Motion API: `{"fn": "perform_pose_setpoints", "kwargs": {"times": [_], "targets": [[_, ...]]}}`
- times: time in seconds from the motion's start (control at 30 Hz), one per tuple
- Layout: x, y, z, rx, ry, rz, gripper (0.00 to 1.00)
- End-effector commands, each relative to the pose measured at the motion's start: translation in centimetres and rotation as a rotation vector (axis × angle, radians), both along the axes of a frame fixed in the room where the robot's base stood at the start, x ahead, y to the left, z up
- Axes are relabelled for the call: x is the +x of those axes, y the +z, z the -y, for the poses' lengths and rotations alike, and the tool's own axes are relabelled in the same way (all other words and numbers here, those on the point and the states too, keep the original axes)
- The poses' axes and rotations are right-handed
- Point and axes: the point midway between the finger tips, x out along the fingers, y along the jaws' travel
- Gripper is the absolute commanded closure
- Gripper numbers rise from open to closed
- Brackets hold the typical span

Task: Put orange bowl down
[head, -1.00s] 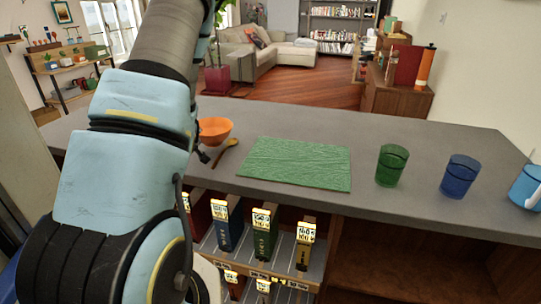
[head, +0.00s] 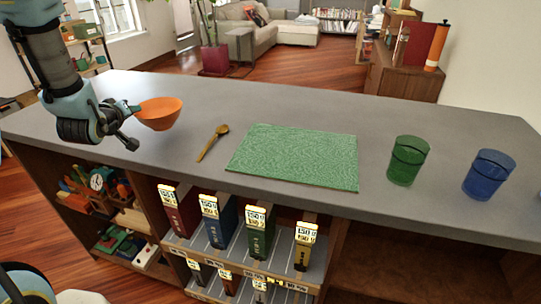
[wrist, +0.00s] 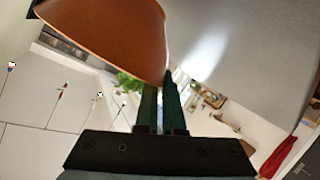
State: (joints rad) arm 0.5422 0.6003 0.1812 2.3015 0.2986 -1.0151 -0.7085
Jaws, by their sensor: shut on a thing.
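The orange bowl (head: 160,115) is upright over the left part of the grey counter (head: 330,98). My gripper (head: 136,108) comes in from the left and is shut on the bowl's rim. In the wrist view the bowl (wrist: 115,35) fills the upper left, and the fingers (wrist: 167,85) meet its edge. I cannot tell whether the bowl's base touches the counter or is slightly above it.
A wooden spoon (head: 213,143) lies right of the bowl, then a green placemat (head: 295,155). A green glass (head: 407,161) and a blue glass (head: 488,174) stand farther right. Bare counter surrounds the bowl.

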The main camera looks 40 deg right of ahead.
Motion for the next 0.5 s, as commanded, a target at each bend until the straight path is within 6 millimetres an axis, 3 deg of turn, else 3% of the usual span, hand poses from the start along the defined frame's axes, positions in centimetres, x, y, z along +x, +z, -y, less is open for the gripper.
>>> {"fn": "perform_pose_setpoints", "kwargs": {"times": [0.03,0.2,0.4,0.5], "targets": [[-1.3,0.4,3.1,-0.006,-0.078,0.006,1.00],[-7.0,2.2,11.8,-0.006,-0.332,0.007,1.00],[-15.2,4.7,19.9,-0.005,-0.618,0.006,1.00],[-18.9,5.7,22.5,-0.005,-0.728,0.003,1.00]]}}
